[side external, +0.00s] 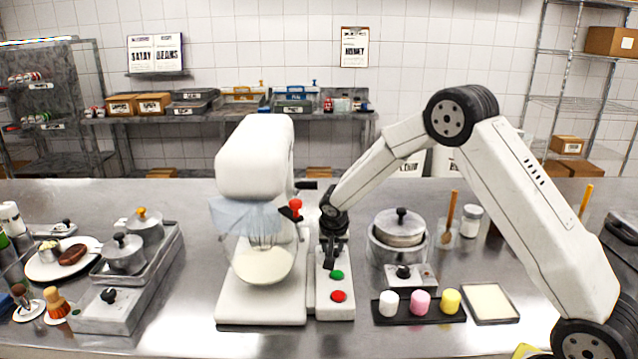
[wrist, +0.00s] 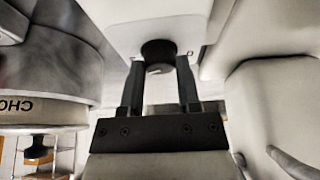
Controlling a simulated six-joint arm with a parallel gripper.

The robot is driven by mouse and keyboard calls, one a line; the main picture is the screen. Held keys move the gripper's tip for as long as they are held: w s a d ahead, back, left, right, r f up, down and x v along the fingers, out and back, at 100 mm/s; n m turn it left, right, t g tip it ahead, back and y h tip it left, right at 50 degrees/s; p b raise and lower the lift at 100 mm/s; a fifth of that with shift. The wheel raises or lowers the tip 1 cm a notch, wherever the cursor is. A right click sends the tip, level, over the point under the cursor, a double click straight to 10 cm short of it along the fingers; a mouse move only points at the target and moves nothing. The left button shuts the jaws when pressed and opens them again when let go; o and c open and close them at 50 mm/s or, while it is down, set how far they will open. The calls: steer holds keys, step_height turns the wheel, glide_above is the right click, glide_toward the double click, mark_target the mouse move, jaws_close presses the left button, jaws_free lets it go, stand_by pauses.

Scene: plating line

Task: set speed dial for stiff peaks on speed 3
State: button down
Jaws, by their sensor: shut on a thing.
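The white stand mixer (side external: 256,160) stands in the middle of the counter, with a whisk in a glass bowl (side external: 262,266) of pale cream. To its right is a white control box (side external: 335,310) with a green button (side external: 337,275) and a red button (side external: 339,296). My gripper (side external: 332,258) points down at the box's upper part and hides the dial in the side view. In the wrist view the dark round speed dial (wrist: 159,50) lies between the fingertips of my gripper (wrist: 160,70), which is shut on it. Its speed marks cannot be read.
A red-knobbed lever (side external: 295,205) sticks out from the mixer just left of my gripper. To the right are a lidded pot (side external: 400,230), a black tray (side external: 418,318) with white, pink and yellow pieces, and a cream-filled tray (side external: 490,303). A grey tray with pots (side external: 160,270) is left.

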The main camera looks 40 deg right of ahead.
stand_by(0.4)
steer(key=shift+c, duration=1.6)
jaws_free()
steer(key=v, duration=0.7)
steer(key=shift+r, duration=0.35)
steer(key=shift+s+a, duration=0.2)
steer(key=s+a+n+y, duration=0.1)
steer(key=s+a+n, duration=0.1)
steer(key=s, duration=0.5)
steer(key=s+a+n+y, duration=0.1)
steer(key=s+a+n, duration=0.2)
steer(key=s, duration=0.5)
steer(key=s+a+f+n+y, duration=0.1)
steer(key=s+a+n, duration=0.2)
steer(key=s, duration=0.4)
steer(key=shift+s+n+g, duration=0.3)
steer(key=shift+s+n, duration=0.05)
steer(key=shift+n, duration=0.15)
